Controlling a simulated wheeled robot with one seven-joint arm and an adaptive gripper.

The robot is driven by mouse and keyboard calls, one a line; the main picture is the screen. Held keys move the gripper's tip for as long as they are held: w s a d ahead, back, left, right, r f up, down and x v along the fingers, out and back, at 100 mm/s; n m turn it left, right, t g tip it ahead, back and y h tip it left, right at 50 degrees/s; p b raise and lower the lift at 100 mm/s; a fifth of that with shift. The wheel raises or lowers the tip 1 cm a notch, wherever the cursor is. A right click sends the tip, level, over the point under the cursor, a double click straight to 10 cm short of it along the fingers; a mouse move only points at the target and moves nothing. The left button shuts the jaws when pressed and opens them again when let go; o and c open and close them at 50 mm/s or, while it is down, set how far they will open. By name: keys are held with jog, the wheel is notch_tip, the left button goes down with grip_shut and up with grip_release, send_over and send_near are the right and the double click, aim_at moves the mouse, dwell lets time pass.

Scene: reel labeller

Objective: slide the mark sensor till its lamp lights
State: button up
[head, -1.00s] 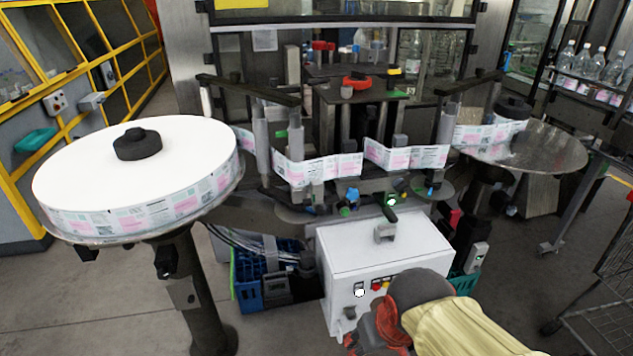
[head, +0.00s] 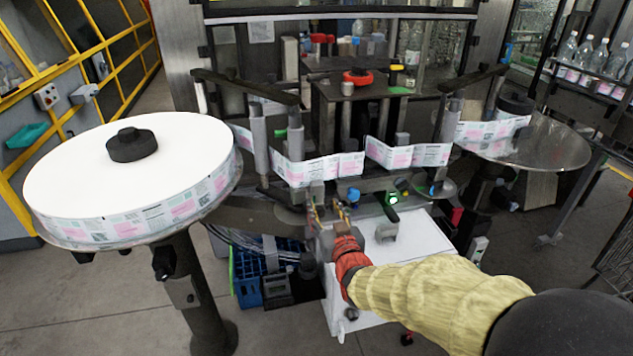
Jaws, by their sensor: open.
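My gripper (head: 328,212) is open, its fingers pointing up and away from me just below the label web (head: 318,170). Nothing shows between the fingers. A small dark unit with a bright green spot (head: 392,199) sits below the web, right of my gripper; it looks like the mark sensor, but it is too small to be sure, and I cannot tell whether the spot is a lit lamp. A blue knob (head: 353,195) stands between it and my gripper, close to the right finger. I cannot tell whether the finger touches it.
A large white label reel (head: 75,185) stands on a post at left. A round metal plate (head: 560,150) with a smaller reel is at right. The white control box (head: 405,262) lies under my arm. Blue crates are on the floor.

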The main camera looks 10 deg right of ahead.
aim_at(319, 186)
jog(key=r, duration=0.1)
jog(key=w+r+t, duration=0.1)
jog(key=shift+r, duration=0.4)
jog(key=shift+w+b, duration=0.75)
jog(key=shift+w, duration=2.7)
jog(key=shift+c, duration=0.4)
grip_shut()
